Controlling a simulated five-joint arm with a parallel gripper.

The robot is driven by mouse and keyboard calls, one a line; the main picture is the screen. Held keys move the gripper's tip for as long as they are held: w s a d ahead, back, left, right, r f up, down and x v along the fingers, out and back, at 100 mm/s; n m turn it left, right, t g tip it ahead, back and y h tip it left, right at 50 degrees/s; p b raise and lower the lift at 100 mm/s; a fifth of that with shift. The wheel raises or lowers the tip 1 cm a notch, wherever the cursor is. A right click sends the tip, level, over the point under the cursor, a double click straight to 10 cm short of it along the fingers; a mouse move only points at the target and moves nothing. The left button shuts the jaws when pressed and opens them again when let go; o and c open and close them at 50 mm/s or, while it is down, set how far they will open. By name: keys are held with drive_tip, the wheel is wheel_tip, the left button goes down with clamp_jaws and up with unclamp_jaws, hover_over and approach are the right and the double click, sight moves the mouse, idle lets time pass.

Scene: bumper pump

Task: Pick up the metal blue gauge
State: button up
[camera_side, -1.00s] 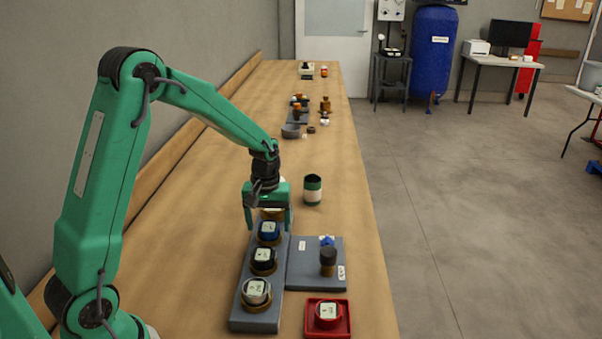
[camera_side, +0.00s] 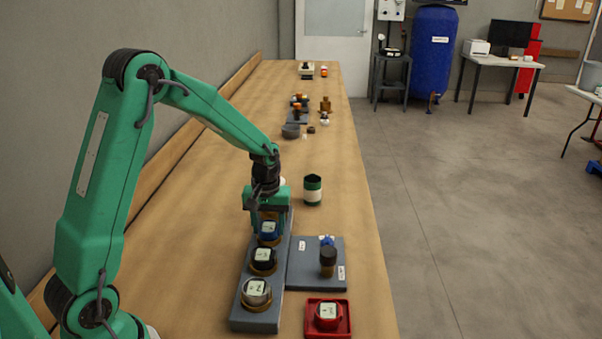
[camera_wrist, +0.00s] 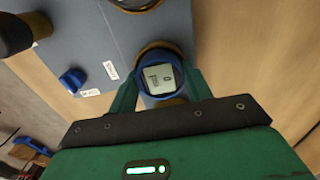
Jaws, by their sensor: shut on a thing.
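The blue gauge (camera_side: 269,231) has a round blue body and a pale display. It stands in the grey gauge block, between my gripper's fingers. My gripper (camera_side: 268,222) reaches down over it from behind and is shut on it. In the wrist view the blue gauge (camera_wrist: 160,76) shows face up between the two green fingers (camera_wrist: 160,88). Its lower part is hidden in the side view. The gauge appears low, at or close to its seat; I cannot tell whether it touches.
The grey block (camera_side: 236,310) also holds a black gauge (camera_side: 263,258) and a silver gauge (camera_side: 256,291). A grey plate (camera_side: 305,279) with a dark knob (camera_side: 328,261) and blue valve lies right. A red tray (camera_side: 313,333) holds a red gauge. A green-white cup (camera_side: 313,190) stands behind.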

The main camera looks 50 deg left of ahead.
sight(269, 226)
drive_tip(key=shift+r, duration=0.1)
drive_tip(key=shift+r, duration=0.45)
wheel_tip(269, 226, up, 3)
drive_tip(key=shift+r, duration=0.15)
drive_tip(key=s+d+r, duration=0.3)
drive_tip(key=d+r, duration=0.3)
drive_tip(key=d, duration=0.5)
drive_tip(key=shift+s+r, duration=0.3)
drive_tip(key=shift+w+d, duration=0.1)
drive_tip(key=shift+w, duration=0.05)
